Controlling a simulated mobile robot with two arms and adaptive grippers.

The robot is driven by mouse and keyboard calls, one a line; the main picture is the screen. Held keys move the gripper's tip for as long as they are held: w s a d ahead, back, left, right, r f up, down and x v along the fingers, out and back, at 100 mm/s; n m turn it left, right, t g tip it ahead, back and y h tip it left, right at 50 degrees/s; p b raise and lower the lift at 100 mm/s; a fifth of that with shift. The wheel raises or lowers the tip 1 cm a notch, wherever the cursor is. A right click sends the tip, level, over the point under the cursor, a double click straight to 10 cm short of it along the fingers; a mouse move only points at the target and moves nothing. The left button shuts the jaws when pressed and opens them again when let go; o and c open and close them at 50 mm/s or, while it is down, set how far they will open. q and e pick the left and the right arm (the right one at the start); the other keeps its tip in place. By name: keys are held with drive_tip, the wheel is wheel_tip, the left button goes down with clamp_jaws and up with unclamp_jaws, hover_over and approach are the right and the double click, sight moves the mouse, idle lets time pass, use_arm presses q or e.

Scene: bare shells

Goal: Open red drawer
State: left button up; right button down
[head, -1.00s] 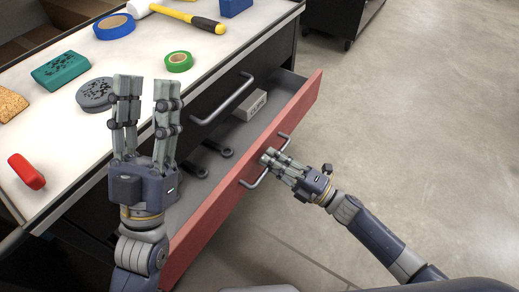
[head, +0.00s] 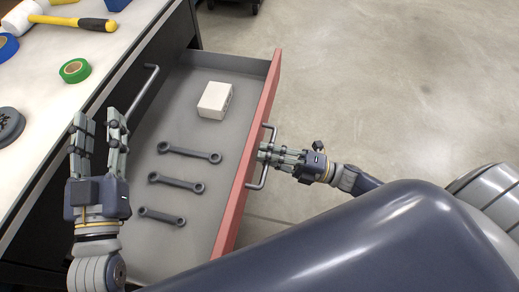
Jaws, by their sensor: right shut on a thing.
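The red drawer (head: 247,165) is pulled well out from the dark cabinet under the worktop. Its grey inside shows a white box (head: 215,100) and three dark wrenches (head: 190,152). My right gripper (head: 264,156) is shut on the metal handle (head: 266,180) on the outer side of the red front. My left gripper (head: 99,120) is open and empty, with its fingers apart, in front of the cabinet near the worktop edge and left of the drawer's inside.
The worktop (head: 60,100) at left carries a green tape roll (head: 75,70), a yellow-handled mallet (head: 75,22) and a grey round object (head: 8,125). Another metal handle (head: 143,92) sticks out from the cabinet above the drawer. Concrete floor (head: 370,80) at right is clear.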

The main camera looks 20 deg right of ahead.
drive_tip(key=shift+s+f, duration=0.1)
drive_tip(key=shift+f, duration=0.1)
drive_tip(key=c, duration=1.7)
unclamp_jaws()
drive_tip(key=shift+r, duration=0.1)
drive_tip(key=shift+d, duration=0.1)
drive_tip(key=v, duration=1.2)
